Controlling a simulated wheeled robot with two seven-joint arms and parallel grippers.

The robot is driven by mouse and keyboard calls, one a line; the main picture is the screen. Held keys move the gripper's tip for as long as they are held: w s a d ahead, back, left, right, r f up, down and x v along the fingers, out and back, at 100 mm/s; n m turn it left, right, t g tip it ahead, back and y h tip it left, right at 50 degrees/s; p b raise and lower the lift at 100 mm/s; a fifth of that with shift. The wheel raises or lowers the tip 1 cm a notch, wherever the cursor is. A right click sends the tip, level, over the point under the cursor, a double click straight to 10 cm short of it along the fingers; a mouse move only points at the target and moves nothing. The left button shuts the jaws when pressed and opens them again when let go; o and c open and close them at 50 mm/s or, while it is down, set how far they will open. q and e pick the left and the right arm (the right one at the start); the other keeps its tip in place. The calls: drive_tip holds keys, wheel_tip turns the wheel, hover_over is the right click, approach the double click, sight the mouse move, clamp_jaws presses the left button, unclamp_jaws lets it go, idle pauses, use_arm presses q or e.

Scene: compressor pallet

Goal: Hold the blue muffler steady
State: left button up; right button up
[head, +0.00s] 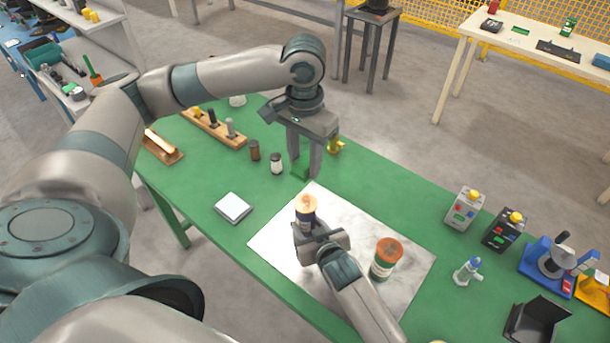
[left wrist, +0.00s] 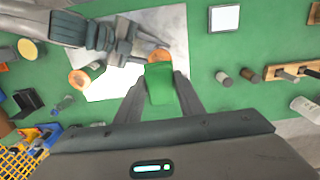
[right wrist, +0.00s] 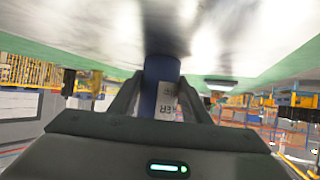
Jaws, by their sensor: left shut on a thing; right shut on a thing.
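The blue muffler (head: 306,213) stands upright over the white marble-like sheet, with an orange and cream top. My right gripper (head: 310,235) is shut around it from the front. In the right wrist view the muffler (right wrist: 158,88) shows a blue body and a white label between the fingers. Whether its base touches the sheet is not clear. My left gripper (head: 305,172) points down just beyond the sheet's back edge, behind the muffler. It is shut on a green piece, which shows as a green block (left wrist: 160,84) in the left wrist view, near the muffler's orange top (left wrist: 159,56).
A can with an orange top (head: 385,262) stands on the white sheet (head: 275,247) right of my right gripper. A white square pad (head: 233,208) lies at left. Small bottles and a wooden rack (head: 213,128) are behind it. Control boxes (head: 465,209) stand at right.

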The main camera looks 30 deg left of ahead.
use_arm(q)
drive_tip(key=n, duration=0.1)
drive_tip(key=f+n, duration=0.1)
drive_tip(key=n, duration=0.3)
drive_tip(key=shift+d+f, duration=0.15)
drive_tip(key=shift+d, duration=0.15)
drive_tip(key=n, duration=0.3)
drive_tip(key=f+n, duration=0.1)
drive_tip(key=shift+d+n, duration=0.3)
drive_tip(key=n, duration=0.2)
drive_tip(key=f+n, duration=0.1)
drive_tip(key=n, duration=0.1)
drive_tip(key=shift+d, duration=0.2)
drive_tip(key=n, duration=0.2)
drive_tip(key=f+n, duration=0.1)
drive_tip(key=n, duration=0.1)
drive_tip(key=shift+s+d, duration=0.1)
drive_tip(key=shift+d, duration=0.1)
